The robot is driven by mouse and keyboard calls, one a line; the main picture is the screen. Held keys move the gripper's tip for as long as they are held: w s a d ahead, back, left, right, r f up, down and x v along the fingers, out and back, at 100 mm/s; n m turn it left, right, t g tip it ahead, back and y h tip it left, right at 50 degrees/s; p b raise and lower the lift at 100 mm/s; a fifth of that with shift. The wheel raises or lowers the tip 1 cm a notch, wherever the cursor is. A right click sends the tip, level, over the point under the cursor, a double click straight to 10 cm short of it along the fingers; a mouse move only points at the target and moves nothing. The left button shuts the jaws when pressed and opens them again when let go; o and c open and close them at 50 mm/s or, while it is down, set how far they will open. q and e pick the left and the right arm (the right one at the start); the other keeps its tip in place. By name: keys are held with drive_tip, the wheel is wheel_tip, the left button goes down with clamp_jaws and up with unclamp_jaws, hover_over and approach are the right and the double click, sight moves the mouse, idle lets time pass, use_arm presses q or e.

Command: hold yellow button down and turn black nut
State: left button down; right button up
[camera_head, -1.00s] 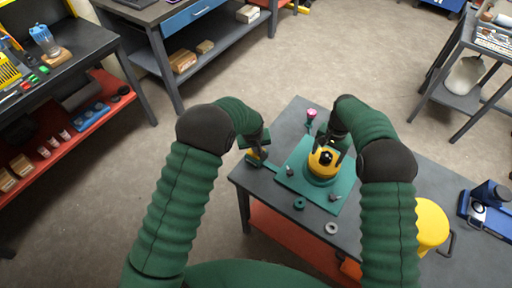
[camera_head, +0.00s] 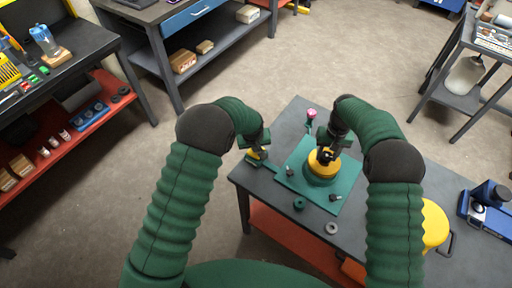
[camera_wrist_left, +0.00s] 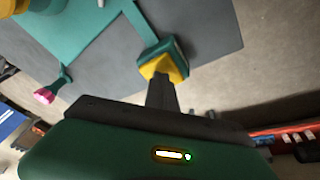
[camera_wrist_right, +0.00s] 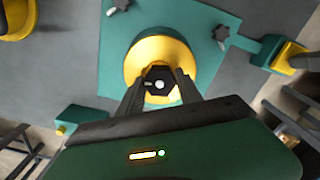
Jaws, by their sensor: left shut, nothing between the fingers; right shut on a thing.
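The yellow button (camera_wrist_left: 172,68) sits on a small green box at the left end of the fixture, and also shows in the head view (camera_head: 257,155). My left gripper (camera_wrist_left: 160,77) is shut and empty, its tips against the button; the exact contact and how far the button is pressed cannot be told. The black nut (camera_wrist_right: 160,84) sits on top of the round yellow housing (camera_wrist_right: 143,57), around a bright centre. My right gripper (camera_wrist_right: 159,78) is shut on the nut, one finger on each side. It is above the housing in the head view (camera_head: 325,154).
The housing stands on a teal plate (camera_head: 292,180) with star knobs. A green ring (camera_head: 299,204) and a grey ring (camera_head: 331,228) lie near the front edge of the table. A pink-topped part (camera_head: 311,113) stands behind. A yellow container (camera_head: 434,226) is at right.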

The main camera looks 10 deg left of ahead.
use_arm(q)
drive_tip(key=shift+f, duration=0.1)
use_arm(e)
drive_tip(key=n, duration=0.5)
drive_tip(key=shift+c, duration=0.2)
use_arm(q)
drive_tip(key=shift+s, duration=0.1)
use_arm(e)
drive_tip(key=n, duration=0.4)
drive_tip(key=shift+a+f, duration=0.1)
drive_tip(key=shift+c, duration=0.2)
drive_tip(key=o, duration=1.4)
drive_tip(key=m, duration=0.2)
drive_tip(key=shift+m, duration=0.3)
drive_tip(key=m, duration=1.2)
